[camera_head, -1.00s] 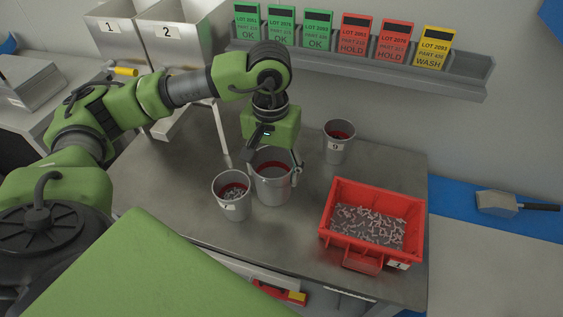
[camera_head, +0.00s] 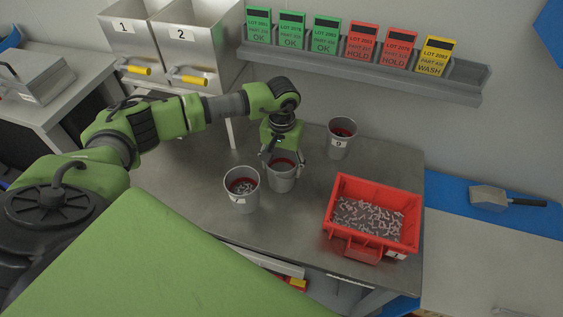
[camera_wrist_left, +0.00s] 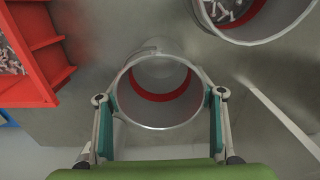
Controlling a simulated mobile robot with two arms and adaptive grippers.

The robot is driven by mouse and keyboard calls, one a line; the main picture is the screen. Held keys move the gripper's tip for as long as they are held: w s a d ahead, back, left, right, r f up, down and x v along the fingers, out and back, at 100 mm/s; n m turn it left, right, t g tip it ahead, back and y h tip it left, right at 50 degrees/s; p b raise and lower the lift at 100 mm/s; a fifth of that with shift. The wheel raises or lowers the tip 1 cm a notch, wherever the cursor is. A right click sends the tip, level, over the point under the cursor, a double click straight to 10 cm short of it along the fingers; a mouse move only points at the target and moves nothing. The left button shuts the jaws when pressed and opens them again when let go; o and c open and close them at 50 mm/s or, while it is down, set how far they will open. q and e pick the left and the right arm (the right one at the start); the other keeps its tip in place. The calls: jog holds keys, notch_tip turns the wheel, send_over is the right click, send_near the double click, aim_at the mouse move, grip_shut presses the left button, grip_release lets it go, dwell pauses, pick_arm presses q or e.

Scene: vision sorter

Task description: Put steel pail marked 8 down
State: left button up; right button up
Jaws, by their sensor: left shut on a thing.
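My left gripper (camera_head: 284,161) is shut on a steel pail (camera_head: 281,180), with one finger on each side of its rim. The pail is upright at the middle of the table, and its number is not readable. In the left wrist view the pail (camera_wrist_left: 160,122) sits between both fingers of the gripper (camera_wrist_left: 160,95); it looks empty, with a red band inside. Its base appears at or very near the table top; I cannot tell for certain that it touches. My right gripper is not in view.
A pail marked 7 (camera_head: 242,199) with metal parts stands close on the left. A pail marked 9 (camera_head: 340,148) stands behind right. A red bin (camera_head: 345,226) of parts is at the right. Bare table (camera_head: 205,205) lies left of pail 7.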

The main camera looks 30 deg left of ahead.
pick_arm(q)
jog(key=shift+f+b, duration=0.15)
jog(key=shift+b, duration=0.2)
jog(key=o, duration=1.2)
jog(key=shift+o, duration=0.2)
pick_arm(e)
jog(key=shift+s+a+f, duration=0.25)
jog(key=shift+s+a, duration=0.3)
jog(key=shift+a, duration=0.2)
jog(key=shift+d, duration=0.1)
